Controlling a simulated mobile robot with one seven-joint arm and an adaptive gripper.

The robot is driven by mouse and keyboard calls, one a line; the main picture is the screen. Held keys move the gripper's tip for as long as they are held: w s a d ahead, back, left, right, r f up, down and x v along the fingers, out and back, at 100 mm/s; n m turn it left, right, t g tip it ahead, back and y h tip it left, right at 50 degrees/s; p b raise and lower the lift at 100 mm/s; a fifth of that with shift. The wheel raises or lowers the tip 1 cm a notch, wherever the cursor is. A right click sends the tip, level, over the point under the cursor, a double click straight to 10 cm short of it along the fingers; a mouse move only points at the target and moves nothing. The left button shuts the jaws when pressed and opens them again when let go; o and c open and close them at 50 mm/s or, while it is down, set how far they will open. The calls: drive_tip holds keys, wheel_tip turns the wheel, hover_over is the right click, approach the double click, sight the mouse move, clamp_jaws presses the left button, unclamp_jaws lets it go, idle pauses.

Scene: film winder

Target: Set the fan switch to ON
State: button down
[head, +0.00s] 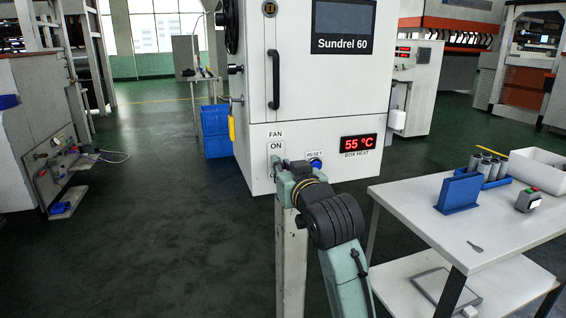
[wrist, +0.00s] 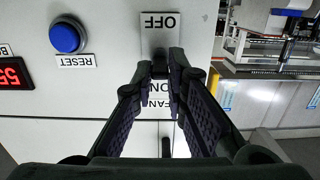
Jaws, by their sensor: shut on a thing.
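The fan switch (wrist: 158,42) is on the front of the white Sundrel 60 machine (head: 258,150). In the wrist view it appears upside down, with OFF at the top of the picture and ON and FAN below. My gripper (wrist: 160,68) is at the switch, its two dark fingertips closed together on the lever between the OFF and ON labels. The lever is mostly hidden by the fingertips, so I cannot tell its exact position. In the head view, the FAN and ON labels show above my gripper (head: 279,168), and my arm covers the switch.
A blue RESET button (head: 315,163) and a red display reading 55 °C (head: 359,143) are right of the switch. A white table (head: 410,200) with a blue holder (head: 459,191) stands at the right.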

drive_tip(key=shift+w+a+r+g+h, duration=0.1)
drive_tip(key=shift+r+g+h, duration=0.2)
drive_tip(key=shift+g, duration=0.45)
drive_tip(key=shift+w+d+r+g+h, duration=0.1)
drive_tip(key=shift+r+g+h, duration=0.2)
drive_tip(key=shift+g, duration=0.4)
drive_tip(key=shift+w+a+r+g+h, duration=0.1)
drive_tip(key=shift+r+g+h, duration=0.2)
drive_tip(key=shift+g, duration=0.45)
drive_tip(key=c, duration=1.6)
unclamp_jaws()
drive_tip(key=shift+r, duration=0.1)
drive_tip(key=v, duration=1.2)
drive_tip(key=shift+w, duration=0.1)
